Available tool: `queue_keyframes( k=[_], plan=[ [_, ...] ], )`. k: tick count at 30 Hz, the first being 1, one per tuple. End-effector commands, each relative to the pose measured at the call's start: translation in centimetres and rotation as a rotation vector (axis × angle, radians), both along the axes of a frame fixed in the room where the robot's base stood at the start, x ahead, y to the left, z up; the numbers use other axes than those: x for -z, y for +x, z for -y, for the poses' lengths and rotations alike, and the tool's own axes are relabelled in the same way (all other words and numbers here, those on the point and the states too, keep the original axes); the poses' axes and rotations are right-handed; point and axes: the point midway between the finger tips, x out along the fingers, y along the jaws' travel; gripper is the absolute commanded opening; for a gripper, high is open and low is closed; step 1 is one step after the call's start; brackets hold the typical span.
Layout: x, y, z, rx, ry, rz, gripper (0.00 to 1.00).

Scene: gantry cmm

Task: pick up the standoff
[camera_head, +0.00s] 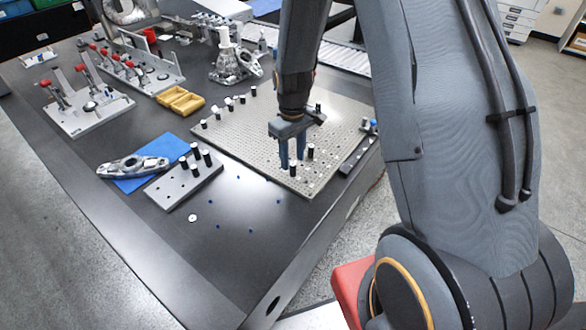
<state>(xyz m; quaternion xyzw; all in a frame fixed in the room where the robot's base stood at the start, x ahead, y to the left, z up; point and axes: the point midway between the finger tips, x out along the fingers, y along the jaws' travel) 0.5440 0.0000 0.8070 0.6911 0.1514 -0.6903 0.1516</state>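Several short black cylinders with pale tops look like standoffs; I cannot tell which one is meant. One standoff (293,169) stands upright on the perforated plate (237,138), just below my gripper. A second standoff (310,151) stands close to the right of my fingers. My gripper (292,162) points down over the front part of the plate, with its two blue fingers apart and a gap between them. I see nothing held in it. I cannot tell whether a finger touches the nearest standoff.
More cylinders stand on the plate's left side and on a grey block (186,182). A metal part (133,166) lies on a blue mat (162,151). Yellow trays (181,101) and clamp fixtures (88,110) are further back. A dark narrow rail (358,154) lies right of the plate.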

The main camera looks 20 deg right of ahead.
Motion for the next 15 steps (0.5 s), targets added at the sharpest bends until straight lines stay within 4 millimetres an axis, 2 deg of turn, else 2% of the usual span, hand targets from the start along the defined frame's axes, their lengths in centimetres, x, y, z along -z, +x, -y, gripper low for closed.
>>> queue_keyframes(
  k=[7,15],
  plan=[
    [3.0,-0.3,0.0,0.000,0.001,-0.004,0.39],
    [3.8,-0.2,0.0,0.000,0.000,0.000,0.39]
  ],
)
